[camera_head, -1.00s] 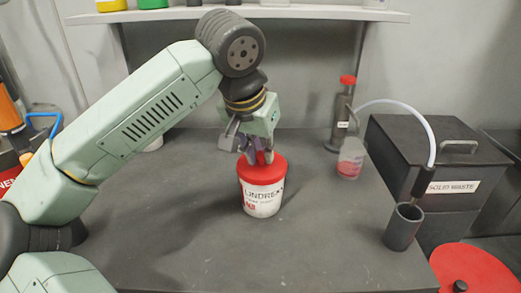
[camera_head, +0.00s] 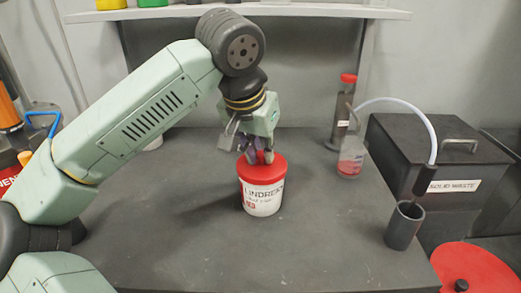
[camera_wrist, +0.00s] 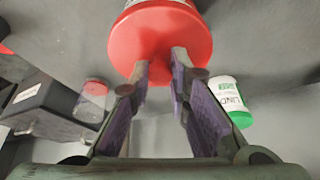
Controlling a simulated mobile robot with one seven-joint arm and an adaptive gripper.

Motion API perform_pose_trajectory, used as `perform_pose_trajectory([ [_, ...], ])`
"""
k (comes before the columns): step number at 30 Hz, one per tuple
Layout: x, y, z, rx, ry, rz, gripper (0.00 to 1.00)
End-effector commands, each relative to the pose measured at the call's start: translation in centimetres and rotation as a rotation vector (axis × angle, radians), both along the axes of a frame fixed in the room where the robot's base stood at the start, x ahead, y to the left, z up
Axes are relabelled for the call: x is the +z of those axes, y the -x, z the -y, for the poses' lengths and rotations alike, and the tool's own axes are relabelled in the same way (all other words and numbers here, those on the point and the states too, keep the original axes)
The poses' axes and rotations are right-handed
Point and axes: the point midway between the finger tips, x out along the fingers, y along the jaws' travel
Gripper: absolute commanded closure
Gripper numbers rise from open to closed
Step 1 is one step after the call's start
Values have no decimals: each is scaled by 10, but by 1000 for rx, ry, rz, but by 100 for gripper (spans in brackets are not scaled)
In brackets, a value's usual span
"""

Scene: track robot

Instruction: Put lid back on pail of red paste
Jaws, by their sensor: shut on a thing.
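A white pail (camera_head: 262,201) with printed lettering stands upright near the middle of the dark bench. Its red lid (camera_head: 264,171) sits on top and looks level, covering the opening, so no paste shows. I cannot tell whether the lid is pressed fully down. My gripper (camera_head: 260,157) points down from above, shut on the lid at its middle. In the wrist view the fingertips (camera_wrist: 160,58) meet the red lid (camera_wrist: 160,32); the part held between them is mostly hidden.
A dark cup (camera_head: 404,226) and a solid waste box (camera_head: 440,160) are at right. Another red lid (camera_head: 480,262) lies lower right. The bench front is clear.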

Motion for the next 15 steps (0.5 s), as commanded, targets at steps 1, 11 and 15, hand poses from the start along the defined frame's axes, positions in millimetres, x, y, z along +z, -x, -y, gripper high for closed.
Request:
perform_pose_trajectory([
  [1,0,0,0,0,0,0,100],
  [11,0,0,0,0,0,0,80],
  [15,0,0,0,0,0,0,71],
])
